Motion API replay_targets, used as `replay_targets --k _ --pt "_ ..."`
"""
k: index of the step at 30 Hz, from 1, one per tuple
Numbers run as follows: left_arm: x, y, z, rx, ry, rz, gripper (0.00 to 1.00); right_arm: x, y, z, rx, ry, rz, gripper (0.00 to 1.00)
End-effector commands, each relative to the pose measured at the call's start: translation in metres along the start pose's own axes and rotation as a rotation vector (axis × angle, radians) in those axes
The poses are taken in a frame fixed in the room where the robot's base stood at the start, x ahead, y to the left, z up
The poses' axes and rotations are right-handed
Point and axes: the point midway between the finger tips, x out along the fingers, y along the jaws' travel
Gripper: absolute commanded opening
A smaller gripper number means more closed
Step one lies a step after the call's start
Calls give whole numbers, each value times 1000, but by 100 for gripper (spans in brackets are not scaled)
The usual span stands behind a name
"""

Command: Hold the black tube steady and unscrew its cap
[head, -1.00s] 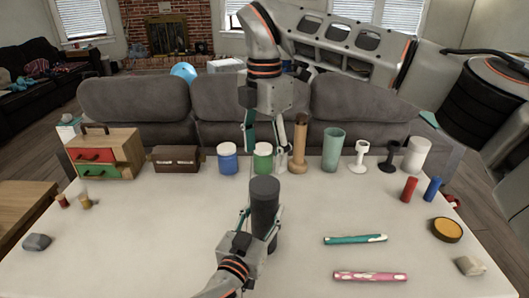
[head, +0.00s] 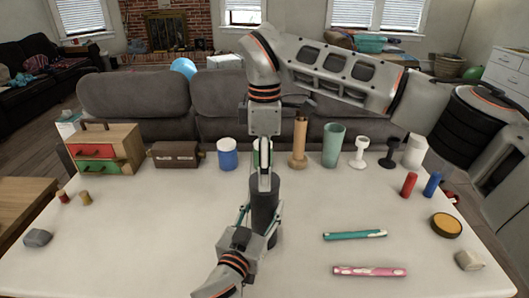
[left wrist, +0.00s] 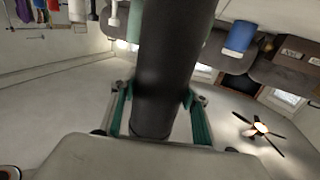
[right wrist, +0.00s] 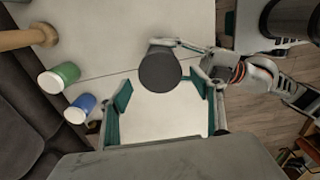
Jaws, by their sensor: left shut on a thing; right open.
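The black tube (head: 264,212) stands upright near the middle of the white table. My left gripper (head: 260,222) is shut around its body; the left wrist view shows the tube (left wrist: 168,80) between the green-padded fingers. My right gripper (head: 264,178) points down over the tube's top and partly hides it in the head view. In the right wrist view, the round dark cap top (right wrist: 160,72) lies between and a little beyond the open right fingers (right wrist: 160,92), with a gap on each side. I cannot make out the seam between cap and tube.
Along the back stand a small drawer chest (head: 105,148), a brown box (head: 176,154), a blue jar (head: 227,155), a wooden vase (head: 299,145) and a green glass (head: 333,146). A teal stick (head: 354,234) and a pink stick (head: 369,271) lie at right.

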Motion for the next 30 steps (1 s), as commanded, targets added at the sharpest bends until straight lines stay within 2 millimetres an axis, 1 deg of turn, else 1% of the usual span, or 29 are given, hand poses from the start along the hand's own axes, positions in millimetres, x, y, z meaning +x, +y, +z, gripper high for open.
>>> replay_targets --k 1,6,10,17,18,20,21,22,28,30 --pt "0 0 1 0 -2 0 0 8 0 0 0 1 -3 65" --pt "0 0 1 0 -2 0 0 22 0 0 0 0 -1 65" --pt "0 0 1 0 -2 0 0 26 0 0 0 1 0 65" --pt "0 0 1 0 -2 0 0 26 0 0 0 0 0 65" --pt "0 0 1 0 -2 0 0 26 0 0 0 0 0 55" --pt "0 0 1 0 -2 0 0 26 0 0 0 0 0 39" --pt "0 0 1 0 -2 0 0 26 0 0 0 0 0 29" --pt "0 0 1 0 -2 0 0 26 0 0 0 0 0 25" --pt "0 0 1 0 -2 0 0 26 0 0 -8 0 0 25" --pt "0 0 1 0 -2 0 0 26 0 0 -49 -1 1 25"
